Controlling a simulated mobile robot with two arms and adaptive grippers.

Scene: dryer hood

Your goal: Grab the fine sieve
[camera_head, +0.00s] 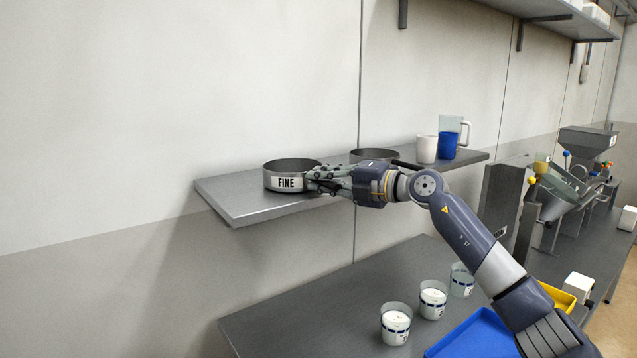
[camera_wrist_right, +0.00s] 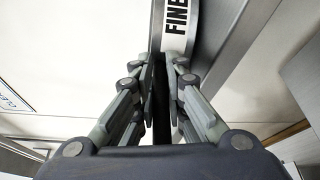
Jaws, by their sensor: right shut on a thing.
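The fine sieve (camera_head: 287,183) is a round dark metal ring with a white label reading FINE. It stands upright near the left end of the grey wall shelf (camera_head: 240,208). My right gripper (camera_head: 318,180) reaches it from the right and is shut on its rim wall. In the right wrist view, the two fingers of my gripper (camera_wrist_right: 168,75) close on the wall of the sieve (camera_wrist_right: 176,30), beside the label. The sieve appears to rest on the shelf. My left gripper is not in view.
A second round sieve (camera_head: 374,155) stands behind my right wrist on the shelf. A white cup (camera_head: 427,149), a blue cup (camera_head: 447,146) and a clear jug (camera_head: 463,126) stand further right. Below, a table (camera_head: 290,325) holds labelled beakers (camera_head: 396,323) and a blue tray (camera_head: 470,340).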

